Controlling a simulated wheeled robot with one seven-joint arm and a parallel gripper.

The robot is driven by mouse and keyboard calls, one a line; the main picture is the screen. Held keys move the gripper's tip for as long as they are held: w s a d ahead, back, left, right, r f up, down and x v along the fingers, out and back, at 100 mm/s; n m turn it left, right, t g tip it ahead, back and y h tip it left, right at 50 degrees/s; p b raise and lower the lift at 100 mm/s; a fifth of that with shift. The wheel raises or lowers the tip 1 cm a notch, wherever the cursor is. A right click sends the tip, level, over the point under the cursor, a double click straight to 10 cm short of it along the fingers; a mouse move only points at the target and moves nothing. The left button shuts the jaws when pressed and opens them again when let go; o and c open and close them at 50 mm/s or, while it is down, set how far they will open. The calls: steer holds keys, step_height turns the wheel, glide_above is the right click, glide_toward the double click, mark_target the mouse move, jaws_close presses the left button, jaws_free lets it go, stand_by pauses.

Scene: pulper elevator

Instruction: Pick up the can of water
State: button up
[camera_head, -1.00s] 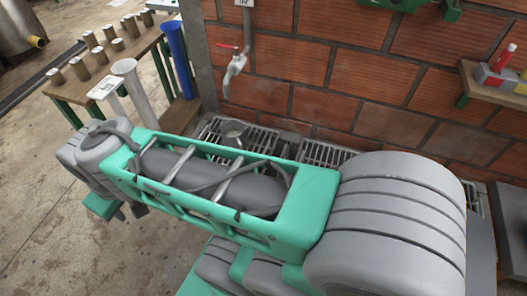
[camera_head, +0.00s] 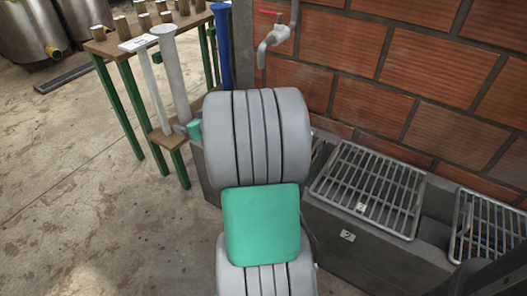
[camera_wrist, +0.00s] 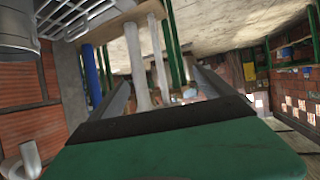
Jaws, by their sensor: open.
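A grey metal can (camera_wrist: 15,42), probably the can of water, shows upside down at the upper left of the tilted wrist view, cut off by the frame edge. Its contents are not visible. A grate (camera_wrist: 85,15) shows beside it. In the head view, my arm blocks the middle and the can cannot be made out. My gripper (camera_wrist: 165,85) has its two grey fingers apart in the wrist view, with nothing between them. The can lies to the side of the fingers, apart from them. In the head view, only a small part of my gripper (camera_head: 179,129) shows left of my arm.
A blue tube (camera_head: 221,45) stands by the wall. A tap (camera_head: 275,35) is on the brick wall. Metal grates (camera_head: 370,190) lie along a trough at right.

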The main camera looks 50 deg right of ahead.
steer(key=shift+o, duration=0.7)
steer(key=s+d+f+m+h+b, duration=0.1)
steer(key=s+d+f+h+b, duration=0.1)
steer(key=d+f, duration=0.3)
steer(key=s+d+f+m+t+h+b, duration=0.1)
steer(key=d+f+b, duration=0.4)
steer(key=d, duration=0.5)
steer(key=shift+s+d+f+m+t+h, duration=0.3)
steer(key=shift+s+f+m+h, duration=0.4)
steer(key=shift+s+h, duration=0.45)
steer(key=s+d+f+m+h+b, duration=0.2)
steer(key=s+d+h+b, duration=0.15)
steer(key=s+d, duration=0.4)
steer(key=b+x, duration=0.1)
steer(key=x, duration=0.7)
steer(key=shift+w+m, duration=0.3)
steer(key=shift+d, duration=0.15)
steer(key=c, duration=1.6)
steer(key=shift+r, duration=0.2)
steer(key=shift+c, duration=0.6)
steer(key=shift+r, duration=0.1)
